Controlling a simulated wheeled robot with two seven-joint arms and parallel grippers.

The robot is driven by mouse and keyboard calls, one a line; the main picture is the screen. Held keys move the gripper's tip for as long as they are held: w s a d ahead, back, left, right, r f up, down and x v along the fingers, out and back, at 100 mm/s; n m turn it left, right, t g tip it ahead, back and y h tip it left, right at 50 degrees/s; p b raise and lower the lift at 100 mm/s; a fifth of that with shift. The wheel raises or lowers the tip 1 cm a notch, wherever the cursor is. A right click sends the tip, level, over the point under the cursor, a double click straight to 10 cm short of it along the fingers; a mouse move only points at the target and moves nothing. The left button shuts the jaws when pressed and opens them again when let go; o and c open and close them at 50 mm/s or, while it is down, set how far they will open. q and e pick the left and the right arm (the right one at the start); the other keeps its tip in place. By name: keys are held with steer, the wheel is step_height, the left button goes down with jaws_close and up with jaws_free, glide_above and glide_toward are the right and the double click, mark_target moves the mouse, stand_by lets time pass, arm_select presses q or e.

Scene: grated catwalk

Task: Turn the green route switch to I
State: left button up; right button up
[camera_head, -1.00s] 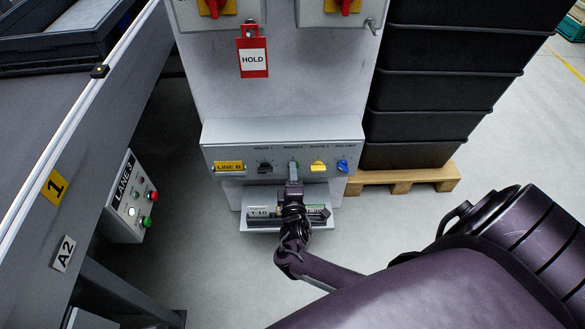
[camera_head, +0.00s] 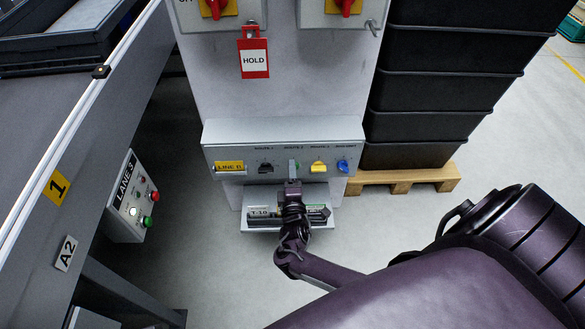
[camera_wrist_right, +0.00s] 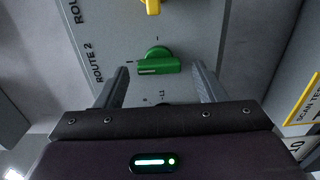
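The green route switch (camera_head: 293,166) is on the sloped grey control panel, under a route label. In the right wrist view the green switch (camera_wrist_right: 158,62) sits beside the text "ROUTE 2", its handle lying across the picture with a pale line at its left end, towards that text. The small position marks around it are too blurred to read surely. My right gripper (camera_head: 292,182) is just in front of the switch. Its two fingers are apart, one on each side of the knob's lower edge in the wrist view, with gaps and no grip. My left gripper is not in view.
Beside the green switch are a black knob (camera_head: 266,167), a yellow knob (camera_head: 318,166) and a blue knob (camera_head: 343,165). A small shelf (camera_head: 258,227) is below. A red HOLD tag (camera_head: 254,58) hangs above. Black crates (camera_head: 425,95) stand right; a conveyor (camera_head: 85,120) runs left.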

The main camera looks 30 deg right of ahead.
steer(key=shift+s, duration=0.1)
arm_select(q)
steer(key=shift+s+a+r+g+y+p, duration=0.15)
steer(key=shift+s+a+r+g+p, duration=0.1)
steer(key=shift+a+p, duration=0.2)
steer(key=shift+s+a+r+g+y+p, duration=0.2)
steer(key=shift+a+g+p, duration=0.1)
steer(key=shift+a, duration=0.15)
arm_select(e)
steer(key=v, duration=0.7)
steer(key=shift+s+a, duration=0.2)
steer(key=shift+s, duration=0.05)
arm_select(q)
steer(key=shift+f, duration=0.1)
